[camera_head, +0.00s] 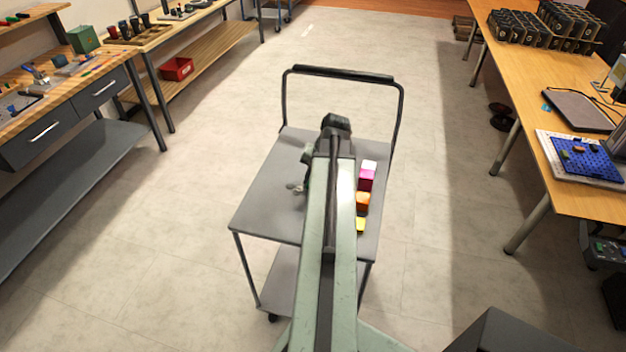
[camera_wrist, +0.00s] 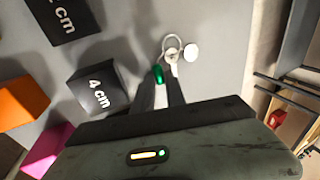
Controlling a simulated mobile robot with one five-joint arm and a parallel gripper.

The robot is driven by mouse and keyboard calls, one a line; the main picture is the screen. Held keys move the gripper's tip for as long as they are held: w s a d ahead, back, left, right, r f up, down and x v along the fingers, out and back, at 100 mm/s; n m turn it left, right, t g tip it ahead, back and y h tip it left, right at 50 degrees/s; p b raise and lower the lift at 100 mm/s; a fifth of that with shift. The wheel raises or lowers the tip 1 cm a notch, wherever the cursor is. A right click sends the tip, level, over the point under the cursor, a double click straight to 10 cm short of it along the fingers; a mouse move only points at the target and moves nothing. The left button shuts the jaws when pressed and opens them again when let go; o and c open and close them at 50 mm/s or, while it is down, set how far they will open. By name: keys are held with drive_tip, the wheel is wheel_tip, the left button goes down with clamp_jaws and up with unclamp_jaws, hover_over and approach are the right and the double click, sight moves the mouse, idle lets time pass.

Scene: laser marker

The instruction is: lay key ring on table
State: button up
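The key ring (camera_wrist: 173,45) has a metal loop, a white round tag and a green fob. In the wrist view its green fob sits between my two fingertips (camera_wrist: 160,78), which are close together on it. The loop and white tag stick out beyond the tips. In the head view the key ring (camera_head: 296,187) shows small and pale over the left part of the grey cart top (camera_head: 268,208). I cannot tell whether it touches the cart top. My arm hides most of my gripper (camera_head: 303,175) there.
In the wrist view a black cube (camera_wrist: 95,90) marked 4 cm is left of my fingers, with orange (camera_wrist: 20,102) and magenta (camera_wrist: 48,148) cubes farther left. A wooden table (camera_head: 515,95) stands right, holding a laptop (camera_head: 578,110) and blue board (camera_head: 592,160). Workbenches (camera_head: 105,75) stand left.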

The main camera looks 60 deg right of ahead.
drive_tip(key=shift+r, duration=0.1)
drive_tip(key=p+v, duration=1.1)
drive_tip(key=v, duration=0.1)
drive_tip(key=shift+p, duration=0.35)
drive_tip(key=shift+w, duration=0.1)
